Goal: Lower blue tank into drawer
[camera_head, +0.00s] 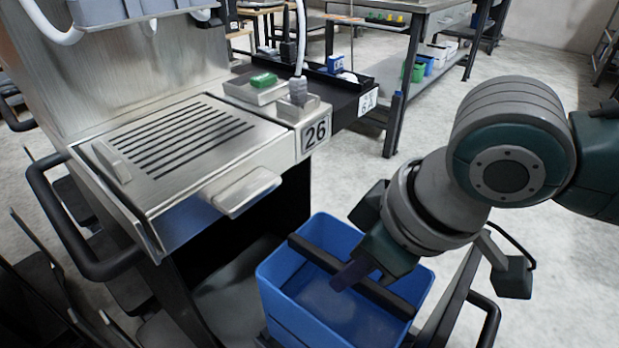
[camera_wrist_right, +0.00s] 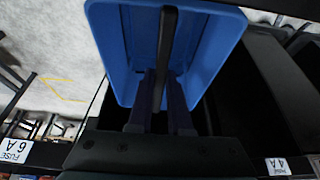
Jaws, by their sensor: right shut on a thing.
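The blue tank (camera_head: 280,309) is an open box with a black bar across its top, upright at the lower middle of the head view. The wrist view shows the tank (camera_wrist_right: 112,50) and its bar too. My right gripper (camera_head: 350,274) is shut on the black bar, its fingers (camera_wrist_right: 158,95) on either side of it. A dark surface (camera_head: 232,300) lies left of the tank under the machine and looks like part of the drawer. A dark edge (camera_head: 455,298) runs right of the tank. The tank's underside is hidden, so I cannot tell whether it touches anything. My left gripper is not in view.
The steel machine with a slotted tray (camera_head: 180,137) and a 26 label (camera_head: 315,134) stands left of the tank. A steel handle (camera_head: 242,190) sticks out above it. A black side rail (camera_head: 75,225) is at far left. Open floor (camera_head: 340,175) lies behind.

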